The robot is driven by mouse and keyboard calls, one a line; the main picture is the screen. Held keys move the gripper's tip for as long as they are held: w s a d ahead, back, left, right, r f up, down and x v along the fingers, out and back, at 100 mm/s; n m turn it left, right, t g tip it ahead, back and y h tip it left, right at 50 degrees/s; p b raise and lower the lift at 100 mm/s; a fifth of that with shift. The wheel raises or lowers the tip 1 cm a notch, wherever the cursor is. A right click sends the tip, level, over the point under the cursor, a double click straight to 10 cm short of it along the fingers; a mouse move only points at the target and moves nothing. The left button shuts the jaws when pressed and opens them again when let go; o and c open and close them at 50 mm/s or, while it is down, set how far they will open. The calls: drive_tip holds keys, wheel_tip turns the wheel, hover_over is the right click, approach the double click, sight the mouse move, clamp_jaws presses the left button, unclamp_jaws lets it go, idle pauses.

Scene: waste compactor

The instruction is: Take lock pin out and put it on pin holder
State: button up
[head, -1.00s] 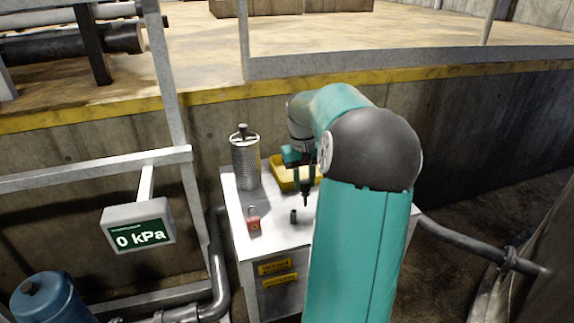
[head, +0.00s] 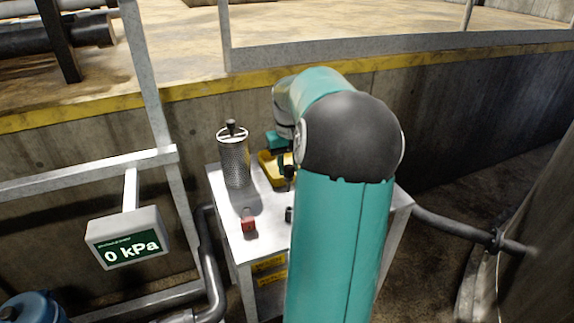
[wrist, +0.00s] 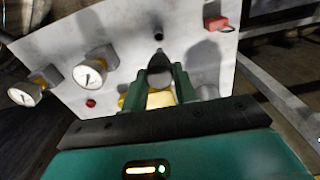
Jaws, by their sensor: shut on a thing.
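My gripper (wrist: 160,80) has green fingers shut on a dark, round-ended piece, the lock pin (wrist: 160,64). In the head view the dark pin (head: 289,180) hangs below my gripper, partly hidden by my arm. It is above the white table, apart from its top. A small dark upright cylinder, apparently the pin holder (head: 288,214), stands on the table nearer the camera. It also shows in the wrist view (wrist: 158,34), just beyond the pin.
Two round gauges (wrist: 92,72) show in the wrist view. A 0 kPa display (head: 125,240) and railing stand left. My arm hides the table's right part.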

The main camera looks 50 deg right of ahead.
sight(289, 177)
drive_tip(key=shift+s+f, duration=0.15)
drive_tip(key=shift+f, duration=2.7)
drive_tip(key=shift+f, duration=2.85)
drive_tip(key=o, duration=1.1)
drive_tip(key=shift+r, duration=0.15)
drive_tip(key=shift+c, duration=0.4)
drive_tip(key=shift+r, duration=3.4)
